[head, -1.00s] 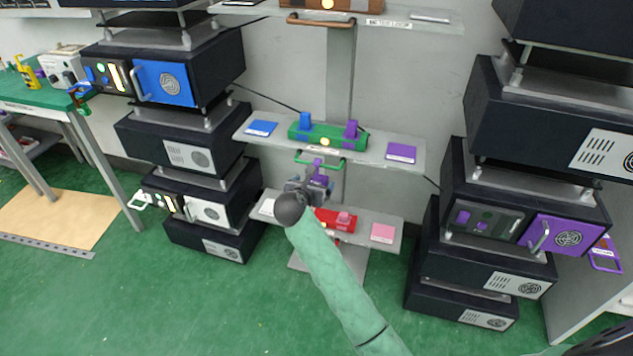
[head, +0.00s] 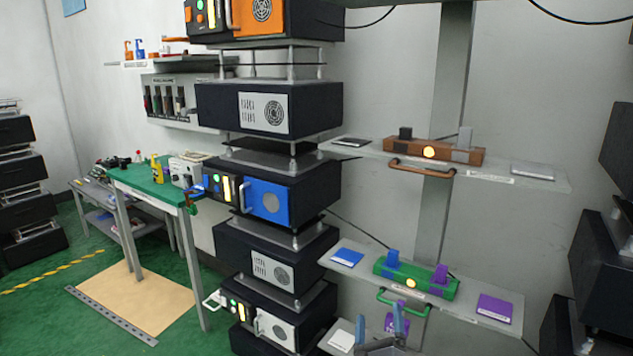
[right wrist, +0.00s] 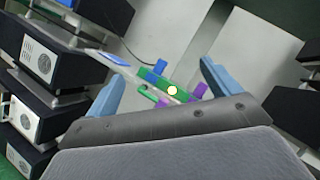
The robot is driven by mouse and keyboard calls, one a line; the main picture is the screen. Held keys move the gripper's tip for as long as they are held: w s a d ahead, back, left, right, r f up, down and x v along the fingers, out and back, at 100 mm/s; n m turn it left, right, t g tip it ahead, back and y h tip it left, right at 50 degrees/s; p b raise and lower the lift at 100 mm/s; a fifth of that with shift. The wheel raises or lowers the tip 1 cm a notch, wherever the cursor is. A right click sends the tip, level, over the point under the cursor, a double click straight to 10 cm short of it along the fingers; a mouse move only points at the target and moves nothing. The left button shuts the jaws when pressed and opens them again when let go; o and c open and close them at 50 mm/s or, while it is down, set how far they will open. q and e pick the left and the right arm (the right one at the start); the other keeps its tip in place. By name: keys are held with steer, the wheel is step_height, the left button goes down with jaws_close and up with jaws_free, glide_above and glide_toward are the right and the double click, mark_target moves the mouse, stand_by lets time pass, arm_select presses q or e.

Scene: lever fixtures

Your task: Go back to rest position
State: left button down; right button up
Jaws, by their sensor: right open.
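My right gripper (head: 380,322) shows at the bottom edge of the head view, low in front of the shelves, with its two blue fingers apart. In the right wrist view (right wrist: 162,72) its fingers are spread with nothing held between them. Beyond them is the green lever fixture (right wrist: 150,74), which also shows in the head view (head: 432,285) with a blue lever, a purple lever and a lit yellow button. The gripper appears below and in front of this fixture, apart from it. My left gripper is not in view.
A brown lever fixture (head: 468,156) sits on the upper shelf (head: 530,180). Stacked black units, one with a blue door (head: 269,202), stand to the left. A green table (head: 150,186) is further left. More dark units are at the right edge. Green floor is open at the lower left.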

steer(key=s+a+f+n+g+y, duration=0.2)
steer(key=s+a+n+y, duration=0.6)
steer(key=n+y, duration=0.55)
steer(key=s+a+f+n+g, duration=0.4)
steer(key=s+f+n+g, duration=0.45)
steer(key=n, duration=0.35)
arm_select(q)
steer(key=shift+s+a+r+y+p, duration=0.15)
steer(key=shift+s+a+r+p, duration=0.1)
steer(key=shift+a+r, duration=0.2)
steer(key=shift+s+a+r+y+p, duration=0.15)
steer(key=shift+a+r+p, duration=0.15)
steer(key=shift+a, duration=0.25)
arm_select(e)
steer(key=s+d+f+n+g+h, duration=0.2)
steer(key=s+d+f+g+h, duration=0.2)
steer(key=s, duration=0.7)
steer(key=s+d+f+n+g+h, duration=0.3)
steer(key=s+d+f+g+h, duration=0.1)
steer(key=s+d+f, duration=0.3)
steer(key=s+f+g, duration=0.1)
steer(key=s+f, duration=0.1)
steer(key=s, duration=0.1)
steer(key=shift+s+d+n+h, duration=0.15)
steer(key=shift+s+n+h, duration=0.2)
steer(key=shift+s, duration=0.05)
